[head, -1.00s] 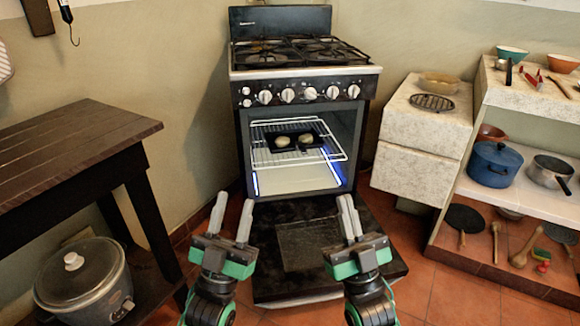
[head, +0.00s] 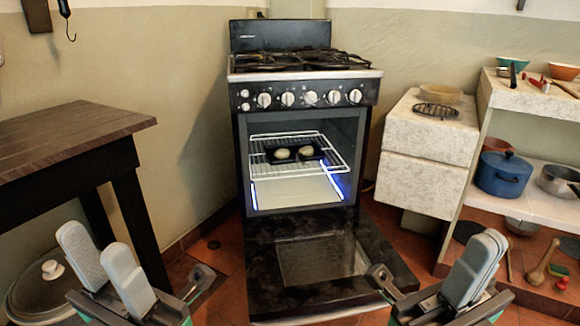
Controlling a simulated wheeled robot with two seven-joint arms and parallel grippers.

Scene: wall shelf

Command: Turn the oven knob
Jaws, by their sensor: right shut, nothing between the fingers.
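The oven (head: 300,120) stands in the middle with its door (head: 320,262) folded down and open. A row of several white knobs (head: 310,97) runs along its black front panel, above the lit oven space. Small white buttons (head: 244,93) sit at the panel's left end. My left gripper (head: 95,241) is at the lower left, its fingers apart with nothing between them. My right gripper (head: 487,240) is at the lower right, its fingers together and empty. Both are well below the knobs and apart from them.
A wire rack (head: 296,165) holds a dark tray (head: 308,154) with pale round items. A dark wooden table (head: 70,140) stands at left, with a lidded cooker (head: 35,290) below. A stone block (head: 430,130) and a shelf (head: 535,205) with a blue pot (head: 502,175) stand at right.

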